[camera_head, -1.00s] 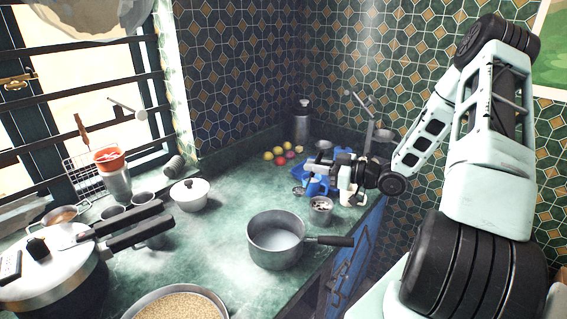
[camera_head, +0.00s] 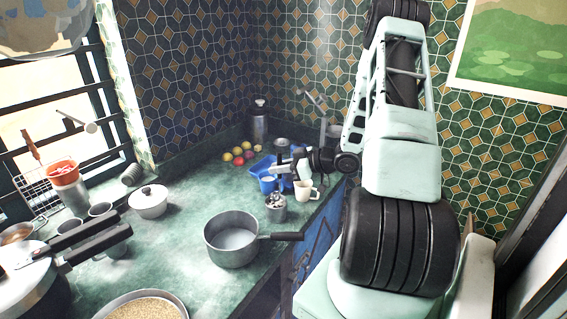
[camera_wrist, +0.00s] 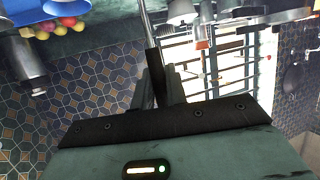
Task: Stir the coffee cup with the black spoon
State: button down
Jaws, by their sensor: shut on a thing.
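My gripper (camera_wrist: 163,88) is shut on the black handle of the spoon (camera_wrist: 152,62). In the wrist view the spoon's metal shaft runs up and out of the frame, so its bowl is hidden there. In the head view my gripper (camera_head: 284,162) is above the counter's right edge, by the cream cup (camera_head: 304,194). The cup stands upright with its handle to the right. It is below and slightly right of my gripper. Its contents cannot be made out. Whether the spoon touches anything cannot be told.
A small metal pot with pale pieces (camera_head: 276,212) stands left of the cup. A blue container (camera_head: 264,170) is behind it. A saucepan (camera_head: 231,247) is nearer, its black handle pointing right. Several fruits (camera_head: 238,157) lie at the back.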

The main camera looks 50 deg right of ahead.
aim_at(279, 179)
jog(key=shift+f+b, duration=1.5)
jog(key=shift+f, duration=0.75)
